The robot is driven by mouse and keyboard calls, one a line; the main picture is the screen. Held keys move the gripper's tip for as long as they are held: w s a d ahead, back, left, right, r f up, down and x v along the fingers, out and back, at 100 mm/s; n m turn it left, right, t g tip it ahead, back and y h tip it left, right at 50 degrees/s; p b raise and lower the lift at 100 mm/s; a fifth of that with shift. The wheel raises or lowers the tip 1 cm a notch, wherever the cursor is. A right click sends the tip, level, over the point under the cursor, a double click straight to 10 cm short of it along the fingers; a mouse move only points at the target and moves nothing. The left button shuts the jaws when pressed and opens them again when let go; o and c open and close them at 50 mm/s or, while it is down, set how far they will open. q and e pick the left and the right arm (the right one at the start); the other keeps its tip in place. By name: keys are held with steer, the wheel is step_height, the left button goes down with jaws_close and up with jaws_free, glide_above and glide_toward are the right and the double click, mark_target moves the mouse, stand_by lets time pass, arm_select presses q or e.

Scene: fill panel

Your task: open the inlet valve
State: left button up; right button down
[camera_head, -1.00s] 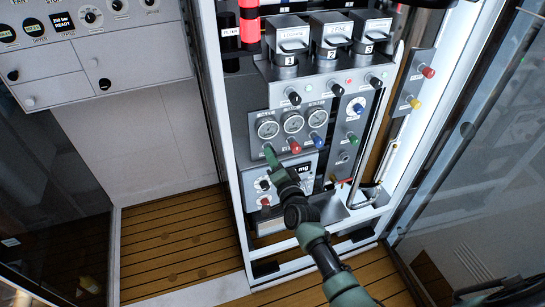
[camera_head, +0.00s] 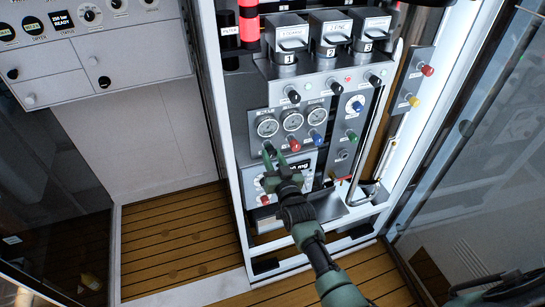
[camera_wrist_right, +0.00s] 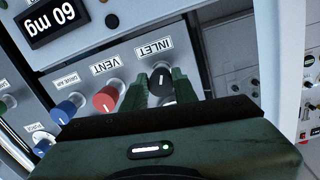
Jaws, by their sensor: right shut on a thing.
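The inlet valve is a black knob (camera_wrist_right: 162,82) under an INLET label in the right wrist view, where the lettering is upside down. A white mark shows on its face. My right gripper (camera_wrist_right: 162,88) has one green finger on each side of the knob and is shut on it. In the head view the right gripper (camera_head: 269,152) is at the panel below the left gauge (camera_head: 267,127), and its fingers mostly hide the knob. My left gripper is not in view.
A red vent knob (camera_wrist_right: 106,98) sits close beside the inlet knob, with a blue knob (camera_wrist_right: 66,107) beyond it. A display reading 60 mg (camera_wrist_right: 51,24) is close by. Three lidded canisters (camera_head: 334,34) stand above the gauges. The glass door (camera_head: 465,150) is at right.

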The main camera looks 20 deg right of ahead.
steer(key=n+b, duration=0.1)
steer(key=n, duration=0.3)
steer(key=shift+f+n, duration=0.15)
steer(key=shift+n, duration=0.15)
steer(key=n+b, duration=0.1)
steer(key=n, duration=0.2)
steer(key=shift+d+n, duration=0.1)
steer(key=shift+n, duration=0.3)
steer(key=n+b, duration=0.2)
steer(key=n, duration=0.2)
steer(key=shift+n+t, duration=0.3)
steer(key=shift+d+n+y+b, duration=0.1)
steer(key=shift+n+y+b, duration=0.55)
steer(key=shift+n, duration=1.65)
steer(key=shift+h+b, duration=0.25)
steer(key=shift+b, duration=0.05)
steer(key=c, duration=1.1)
jaws_free()
steer(key=shift+s, duration=0.15)
